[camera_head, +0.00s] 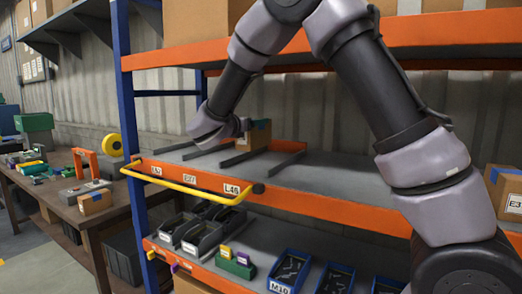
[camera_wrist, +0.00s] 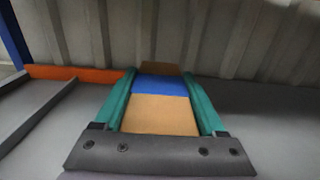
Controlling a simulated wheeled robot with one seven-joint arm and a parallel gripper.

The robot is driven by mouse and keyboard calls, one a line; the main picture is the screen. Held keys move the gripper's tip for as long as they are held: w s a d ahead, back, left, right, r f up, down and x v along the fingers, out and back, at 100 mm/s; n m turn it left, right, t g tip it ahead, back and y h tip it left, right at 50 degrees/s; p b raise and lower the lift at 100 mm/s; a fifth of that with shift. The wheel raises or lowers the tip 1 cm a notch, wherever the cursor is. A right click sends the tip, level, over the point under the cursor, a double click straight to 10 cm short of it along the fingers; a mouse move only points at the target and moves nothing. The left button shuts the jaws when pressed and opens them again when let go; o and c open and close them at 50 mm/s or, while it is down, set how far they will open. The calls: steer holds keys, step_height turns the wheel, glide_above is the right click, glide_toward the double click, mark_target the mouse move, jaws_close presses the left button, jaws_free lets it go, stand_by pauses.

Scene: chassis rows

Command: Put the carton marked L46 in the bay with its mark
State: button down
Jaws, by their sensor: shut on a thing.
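My gripper (camera_wrist: 161,78) is shut on a tan carton (camera_wrist: 160,115) with a blue band, its green fingers along both sides. In the head view the carton (camera_head: 260,136) is at the back of the middle shelf among dark dividers; my gripper (camera_head: 243,126) reaches it from the left. Its mark is not visible. The bay mark L46 (camera_head: 231,189) is the right-hand one of three on the shelf's front edge, beside E37 (camera_head: 188,179) and one less readable (camera_head: 156,170). I cannot tell which bay the carton is over, or whether it touches the shelf.
A yellow rail (camera_head: 185,188) runs before the bay marks. Dark dividers (camera_head: 197,152) split the shelf; the shelf to their right (camera_head: 335,172) is clear. An upper orange shelf (camera_head: 190,55) overhangs. Bins (camera_head: 290,270) fill the lower shelf. Another carton (camera_head: 95,201) sits on the left bench.

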mark_target(243, 145)
steer(key=shift+f, duration=3.45)
steer(key=shift+f, duration=0.15)
jaws_free()
steer(key=shift+s+a, duration=0.1)
steer(key=v, duration=1.1)
steer(key=shift+s+a, duration=0.25)
steer(key=shift+s, duration=0.1)
